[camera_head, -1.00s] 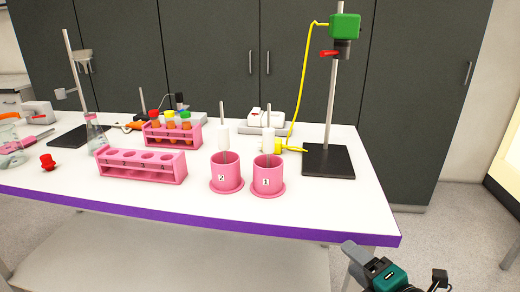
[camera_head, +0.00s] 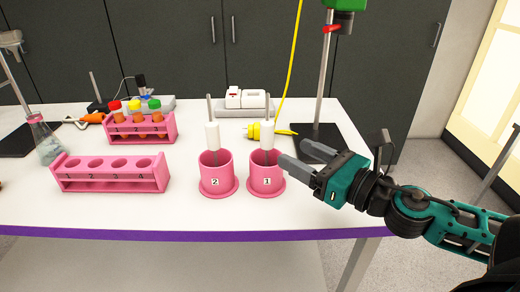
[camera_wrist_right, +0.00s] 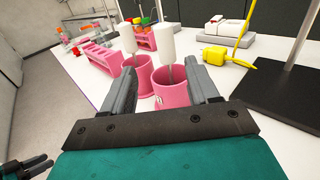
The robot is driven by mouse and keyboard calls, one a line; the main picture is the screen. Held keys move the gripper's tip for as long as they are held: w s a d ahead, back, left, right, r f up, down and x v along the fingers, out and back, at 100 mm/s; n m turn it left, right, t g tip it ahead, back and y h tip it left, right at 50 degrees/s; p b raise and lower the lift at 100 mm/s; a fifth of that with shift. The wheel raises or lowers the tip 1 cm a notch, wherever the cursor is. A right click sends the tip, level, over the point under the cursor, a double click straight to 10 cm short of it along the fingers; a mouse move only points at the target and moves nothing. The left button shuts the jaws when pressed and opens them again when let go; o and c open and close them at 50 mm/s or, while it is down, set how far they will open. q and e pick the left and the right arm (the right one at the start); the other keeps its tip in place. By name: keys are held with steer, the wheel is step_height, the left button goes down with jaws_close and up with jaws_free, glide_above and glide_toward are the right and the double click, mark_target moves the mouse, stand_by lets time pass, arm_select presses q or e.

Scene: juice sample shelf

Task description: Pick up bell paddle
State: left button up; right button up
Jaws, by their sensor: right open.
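Two white paddles with metal rods stand upright in pink cups on the table: one (camera_head: 267,136) in cup 1 (camera_head: 266,183), the other (camera_head: 212,136) in cup 2 (camera_head: 216,182). I cannot tell which is the bell paddle. My right gripper (camera_head: 292,154) is open and empty, just right of cup 1, its fingers pointing at it. In the right wrist view, the cup 1 paddle (camera_wrist_right: 166,43) rises beyond and between the open fingers (camera_wrist_right: 157,63); I see no contact. A dark gripper, apparently my left (camera_wrist_right: 28,166), shows at the lower left corner; its opening is unclear.
A black stand base (camera_head: 316,137) with a rod is behind the right gripper. A yellow plug (camera_head: 262,131) and white device (camera_head: 249,99) are behind the cups. An empty pink rack (camera_head: 110,174) and a rack of capped tubes (camera_head: 139,128) are left. The table's front strip is clear.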

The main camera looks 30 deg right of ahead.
mark_target(273, 135)
steer(key=shift+b+x, duration=0.45)
steer(key=shift+x, duration=2.7)
steer(key=shift+w+d+r, duration=0.1)
steer(key=shift+w+r, duration=0.1)
steer(key=shift+w, duration=0.65)
steer(key=shift+w+r, duration=0.15)
steer(key=shift+w, duration=0.75)
steer(key=shift+p+x, duration=0.35)
steer(key=shift+x, duration=0.6)
steer(key=shift+f, duration=0.15)
jaws_close()
